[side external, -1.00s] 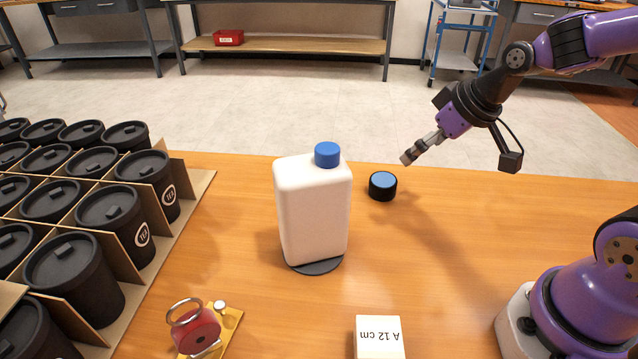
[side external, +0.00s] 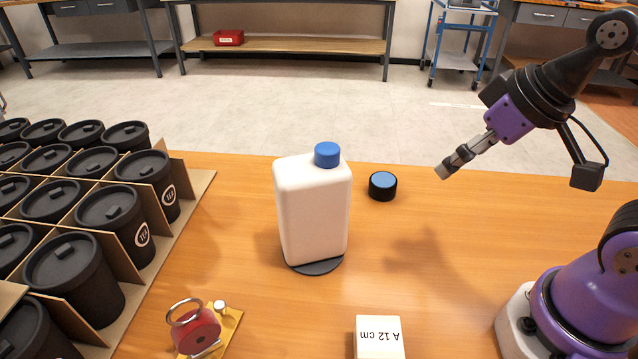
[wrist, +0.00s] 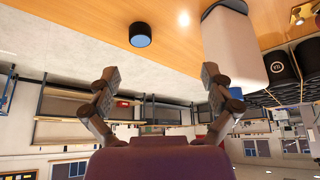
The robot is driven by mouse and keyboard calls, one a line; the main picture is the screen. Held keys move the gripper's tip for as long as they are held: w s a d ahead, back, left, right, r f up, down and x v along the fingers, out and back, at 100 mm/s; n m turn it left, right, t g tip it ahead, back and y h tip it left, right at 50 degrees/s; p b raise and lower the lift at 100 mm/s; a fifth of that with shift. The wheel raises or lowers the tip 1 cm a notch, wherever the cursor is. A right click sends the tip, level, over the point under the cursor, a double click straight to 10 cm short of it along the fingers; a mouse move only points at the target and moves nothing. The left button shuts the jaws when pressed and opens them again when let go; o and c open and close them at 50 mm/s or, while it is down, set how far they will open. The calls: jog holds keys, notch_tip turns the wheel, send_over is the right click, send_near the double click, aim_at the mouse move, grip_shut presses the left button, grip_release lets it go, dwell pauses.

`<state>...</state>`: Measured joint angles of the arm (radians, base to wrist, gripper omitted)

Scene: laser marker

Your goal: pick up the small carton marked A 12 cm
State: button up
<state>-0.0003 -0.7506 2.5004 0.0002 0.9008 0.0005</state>
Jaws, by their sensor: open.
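The small white carton marked A 12 cm (side external: 379,342) sits at the front edge of the side view, on the wooden table; its lower part is cut off by the frame. Its printed label reads upside down. My gripper (side external: 443,172) is in the air above the far part of the table, well behind and to the right of the carton. In the wrist view my gripper (wrist: 158,75) has its two fingers spread apart with nothing between them. The carton does not show in the wrist view.
A white jug with blue cap (side external: 314,210) stands mid-table. A crate of black tea canisters (side external: 195,192) fills the left. A red device on a yellow base (side external: 232,324) is front left.

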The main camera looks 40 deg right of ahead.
dwell(0.4)
jog(key=shift+o, duration=0.4)
jog(key=shift+a, duration=0.1)
jog(key=m+g, duration=0.6)
jog(key=m, duration=0.2)
send_near(380, 337)
jog(key=shift+w+f, duration=0.3)
jog(key=shift+w, duration=0.05)
notch_tip(380, 337, down, 5)
jog(key=shift+s+a+r, duration=0.15)
jog(key=f, duration=0.5)
jog(key=shift+s+f, duration=0.35)
jog(key=shift+f, duration=0.05)
jog(key=c, duration=1.2)
